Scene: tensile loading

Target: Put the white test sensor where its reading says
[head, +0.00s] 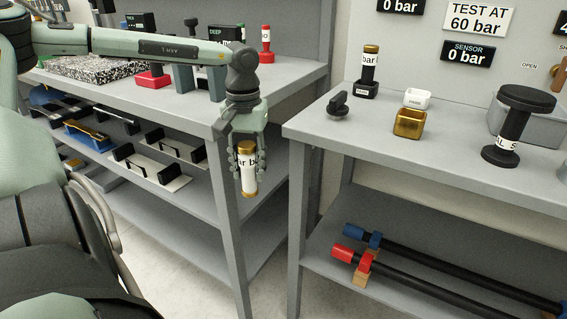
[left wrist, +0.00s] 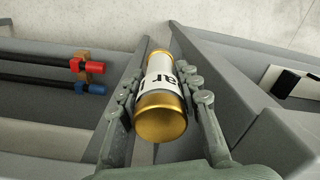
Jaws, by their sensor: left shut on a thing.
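The white test sensor (head: 248,180) is a white cylinder with gold ends and black lettering, only partly readable as "bar". My left gripper (head: 247,160) is shut around its sides and holds it upright in the air, in front of the gap between two grey benches. In the left wrist view the sensor (left wrist: 161,88) lies between the two fingers, its gold end toward the camera. On the right bench are a small white open box (head: 417,98) and a gold open box (head: 409,123). My right gripper is not in view.
Wall signs read "TEST AT 60 bar" (head: 478,19) and "SENSOR 0 bar" (head: 467,53). A black spool-shaped post (head: 512,125) stands at right. Bench edges flank the gripper.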

